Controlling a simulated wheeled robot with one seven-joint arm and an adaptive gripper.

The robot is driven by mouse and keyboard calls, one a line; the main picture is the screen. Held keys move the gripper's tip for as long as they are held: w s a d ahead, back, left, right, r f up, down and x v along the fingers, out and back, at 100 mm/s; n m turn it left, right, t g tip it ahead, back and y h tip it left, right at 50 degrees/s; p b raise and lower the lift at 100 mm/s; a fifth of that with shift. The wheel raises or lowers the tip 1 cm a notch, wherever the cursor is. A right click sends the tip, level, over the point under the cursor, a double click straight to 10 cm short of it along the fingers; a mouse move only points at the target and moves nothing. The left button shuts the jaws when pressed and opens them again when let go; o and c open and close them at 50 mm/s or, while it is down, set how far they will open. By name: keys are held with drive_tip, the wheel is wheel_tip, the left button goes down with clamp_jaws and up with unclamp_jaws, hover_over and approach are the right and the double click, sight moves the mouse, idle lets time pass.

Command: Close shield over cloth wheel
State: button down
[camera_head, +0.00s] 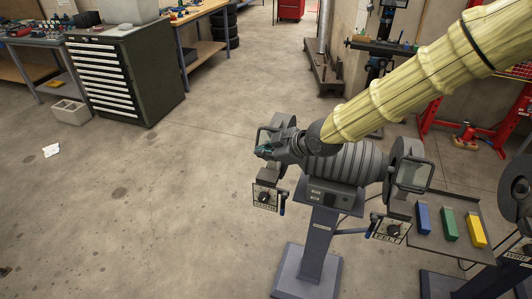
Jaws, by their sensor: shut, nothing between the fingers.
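A grey two-ended buffing machine (345,163) stands on a pedestal. At its left end is a small framed clear shield (267,136), standing up and partly hidden by my gripper. The left wheel is mostly hidden behind my gripper and arm, so I cannot tell its type. My gripper (263,150) is shut and empty, at the lower part of the left shield; I cannot tell if they touch.
Dial boxes hang below both ends, the left one (265,198) with hard-to-read lettering. A tray (430,246) at right holds blue, green and yellow bars. Another machine (518,200) stands at the right edge. The floor to the left is mostly open, before a drawer cabinet (155,80).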

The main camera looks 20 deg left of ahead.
drive_tip(key=s+a+r+b+v, duration=0.1)
drive_tip(key=v, duration=1.1)
drive_tip(key=shift+s+r+b, duration=0.2)
drive_tip(key=shift+s+b, duration=0.05)
drive_tip(key=shift+b, duration=0.05)
drive_tip(key=s+d+f+m+g+h, duration=0.1)
drive_tip(key=s+d+f+m, duration=0.4)
drive_tip(key=f, duration=0.6)
drive_tip(key=s+d+f+m+h, duration=0.1)
drive_tip(key=s+d+f+m, duration=0.4)
drive_tip(key=f, duration=0.7)
drive_tip(key=s+d+f+m+g+h, duration=0.1)
drive_tip(key=s+d+f+m+h, duration=0.15)
drive_tip(key=d+f, duration=0.65)
drive_tip(key=s+d+f+m+h, duration=0.2)
drive_tip(key=s+d+f+m, duration=0.2)
drive_tip(key=s+d+f, duration=0.3)
drive_tip(key=s+d+f+m+g+h, duration=0.1)
drive_tip(key=s+d+f+m+h, duration=0.2)
drive_tip(key=s+d+f, duration=0.5)
drive_tip(key=s+d+m, duration=0.1)
drive_tip(key=s+d, duration=0.2)
drive_tip(key=d, duration=0.2)
drive_tip(key=shift+s+f, duration=0.25)
drive_tip(key=shift+m, duration=0.25)
